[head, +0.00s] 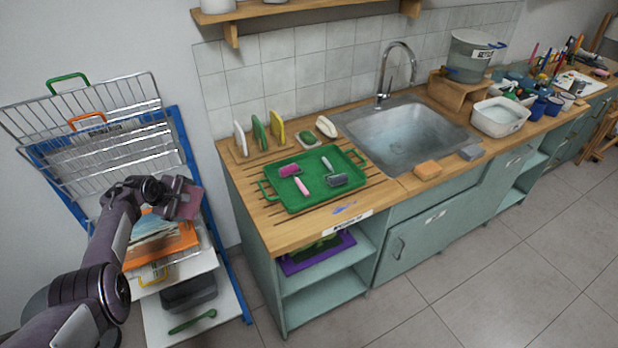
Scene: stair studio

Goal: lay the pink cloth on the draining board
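My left gripper (183,199) is at the left, in front of the drying rack and left of the counter. A dusky pink flat piece, which looks like the pink cloth (193,203), shows at its fingers, and the gripper seems shut on it. The fingers and arm hide part of the cloth. The draining board (376,190) is the grooved wooden part of the counter left of the sink. A green tray (293,204) with two handles covers most of it and holds small rollers, one with a pink head. My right gripper is not in view.
A wire rack (85,110) with a blue frame and loaded shelves stands behind my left arm. Upright colored boards (260,134) and a green sponge (307,138) are behind the tray. The sink (405,132) is to the right, with an orange sponge (427,169) at its front edge.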

